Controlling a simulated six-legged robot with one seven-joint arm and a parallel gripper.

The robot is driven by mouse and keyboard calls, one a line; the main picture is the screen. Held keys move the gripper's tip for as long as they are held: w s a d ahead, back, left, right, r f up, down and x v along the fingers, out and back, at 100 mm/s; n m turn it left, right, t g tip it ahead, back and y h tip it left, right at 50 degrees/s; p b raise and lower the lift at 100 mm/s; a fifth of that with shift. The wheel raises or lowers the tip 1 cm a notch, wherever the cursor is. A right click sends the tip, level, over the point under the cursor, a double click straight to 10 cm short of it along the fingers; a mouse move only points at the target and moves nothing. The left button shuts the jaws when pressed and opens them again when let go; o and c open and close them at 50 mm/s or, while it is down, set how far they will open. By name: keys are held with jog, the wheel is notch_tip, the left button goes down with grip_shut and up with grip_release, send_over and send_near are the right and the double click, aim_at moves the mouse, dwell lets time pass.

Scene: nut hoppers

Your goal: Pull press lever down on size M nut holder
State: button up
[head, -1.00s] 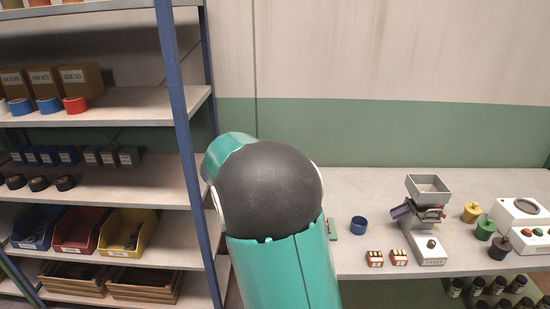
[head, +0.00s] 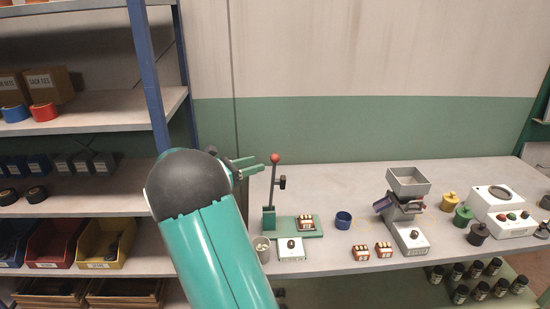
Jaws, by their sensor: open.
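Two more red and white holders (head: 361,252) (head: 384,248) lie near the bench's front edge. A blue ring (head: 343,220), a grey hopper (head: 408,180) and a white switch box (head: 291,249) stand nearby. A cup (head: 262,249) is beside the press. Shelves with bins (head: 102,243) stand left.

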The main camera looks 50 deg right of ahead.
aim_at(279, 158)
jog(key=x, duration=0.9)
jog(key=shift+s+d, duration=0.15)
jog(key=shift+d, duration=0.1)
grip_shut()
